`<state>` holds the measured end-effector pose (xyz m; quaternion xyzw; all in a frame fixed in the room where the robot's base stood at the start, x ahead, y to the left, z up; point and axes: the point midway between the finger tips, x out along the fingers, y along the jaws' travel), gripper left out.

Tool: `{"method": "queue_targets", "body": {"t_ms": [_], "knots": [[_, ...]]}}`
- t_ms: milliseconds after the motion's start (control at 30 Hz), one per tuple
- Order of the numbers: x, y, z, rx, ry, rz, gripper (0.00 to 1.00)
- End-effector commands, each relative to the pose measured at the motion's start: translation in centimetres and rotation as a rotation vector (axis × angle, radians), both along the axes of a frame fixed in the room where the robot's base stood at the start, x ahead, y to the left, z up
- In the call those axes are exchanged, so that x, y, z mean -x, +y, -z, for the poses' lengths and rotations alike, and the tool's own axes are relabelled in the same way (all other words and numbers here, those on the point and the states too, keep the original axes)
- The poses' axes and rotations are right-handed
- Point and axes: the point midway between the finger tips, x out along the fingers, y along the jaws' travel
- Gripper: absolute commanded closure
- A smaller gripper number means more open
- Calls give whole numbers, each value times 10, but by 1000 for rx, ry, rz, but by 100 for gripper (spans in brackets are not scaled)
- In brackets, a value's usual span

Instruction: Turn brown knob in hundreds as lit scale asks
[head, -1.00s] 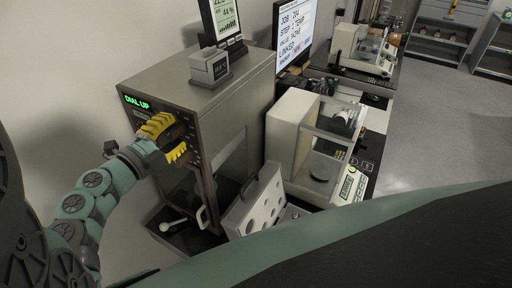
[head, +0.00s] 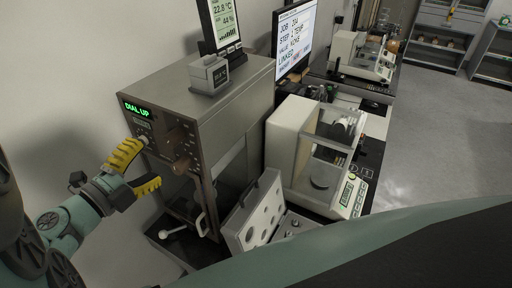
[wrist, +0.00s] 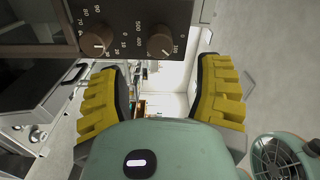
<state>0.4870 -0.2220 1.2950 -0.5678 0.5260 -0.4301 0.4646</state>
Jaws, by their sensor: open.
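The grey cabinet (head: 215,112) has a dark front panel with a green lit display (head: 136,109) reading "DIAL UP". A brown knob (head: 181,166) sticks out of this panel. In the wrist view the panel shows two brown knobs: the right one (wrist: 160,45) has marks in hundreds, such as 400 and 500, and the left one (wrist: 95,43) has marks in tens. My gripper (head: 143,169) is open and empty in front of the panel, apart from the knobs. In the wrist view its yellow fingers (wrist: 163,80) stand below the knobs.
A white balance (head: 295,130) with a lit green display (head: 346,192) stands right of the cabinet; its reading is too small. An open weight case (head: 252,212) lies before it. A monitor (head: 294,40) shows job text. A second balance (head: 345,52) stands farther back. Floor at right is clear.

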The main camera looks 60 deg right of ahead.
Motion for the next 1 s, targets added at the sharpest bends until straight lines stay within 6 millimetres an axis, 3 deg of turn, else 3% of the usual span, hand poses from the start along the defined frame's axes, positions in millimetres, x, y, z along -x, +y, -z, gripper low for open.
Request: {"method": "queue_targets", "body": {"t_ms": [100, 300, 1000], "knots": [[1, 20, 0, 0, 0, -6, 34], [3, 40, 0, 0, -1, -1, 34], [4, 44, 0, 1, -1, 1, 34]]}}
